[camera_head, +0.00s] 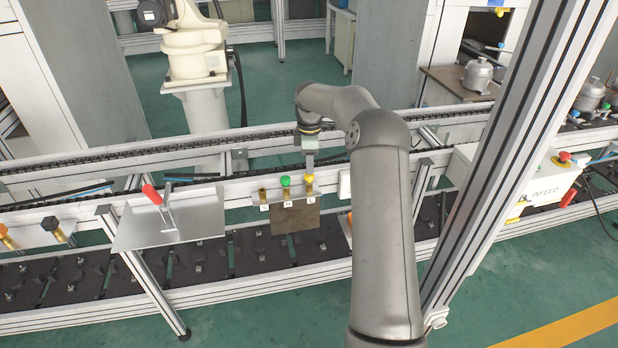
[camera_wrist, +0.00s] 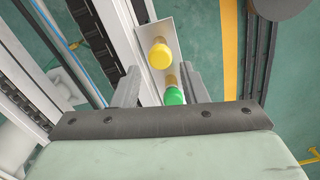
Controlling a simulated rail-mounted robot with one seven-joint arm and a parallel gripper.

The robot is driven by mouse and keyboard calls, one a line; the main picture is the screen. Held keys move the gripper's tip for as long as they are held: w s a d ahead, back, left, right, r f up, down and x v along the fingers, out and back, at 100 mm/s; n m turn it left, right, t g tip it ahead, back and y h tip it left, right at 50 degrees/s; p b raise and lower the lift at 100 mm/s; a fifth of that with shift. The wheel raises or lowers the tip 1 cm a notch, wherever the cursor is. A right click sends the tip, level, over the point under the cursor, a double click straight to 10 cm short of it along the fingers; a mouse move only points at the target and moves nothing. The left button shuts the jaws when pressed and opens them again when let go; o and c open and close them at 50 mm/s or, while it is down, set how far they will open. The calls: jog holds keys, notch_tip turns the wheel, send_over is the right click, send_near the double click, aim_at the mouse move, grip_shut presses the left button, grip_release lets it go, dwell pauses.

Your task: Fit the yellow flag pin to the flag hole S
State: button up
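The yellow flag pin (camera_head: 308,178) stands upright in the right-hand place of a small bracket on the rail. The green flag pin (camera_head: 285,181) stands in the middle place. The left place is a bare brass socket (camera_head: 263,195) with no coloured cap; the letter labels below are too small to read surely. My gripper (camera_head: 309,158) points down just above the yellow pin. In the wrist view, my gripper (camera_wrist: 158,76) is open and empty. The yellow cap (camera_wrist: 160,54) shows beyond the gap between the fingertips, and the green cap (camera_wrist: 174,96) shows nearer the palm.
A brown plate (camera_head: 296,220) hangs below the bracket. A tilted metal tray (camera_head: 190,218) with a red-handled clamp (camera_head: 152,194) is to the left. More pins (camera_head: 60,228) stand farther left. A conveyor rail (camera_head: 130,150) runs behind, and an upright aluminium post (camera_head: 510,150) stands to the right.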

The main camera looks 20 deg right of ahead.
aim_at(309, 179)
notch_tip(309, 179, down, 8)
jog(key=shift+r+p, duration=0.1)
jog(key=shift+p, duration=0.5)
grip_shut()
jog(key=c, duration=0.7)
grip_release()
grip_shut()
jog(key=shift+r, duration=0.1)
jog(key=shift+r, duration=0.1)
jog(key=shift+r+p, duration=1.6)
jog(key=shift+r, duration=1.15)
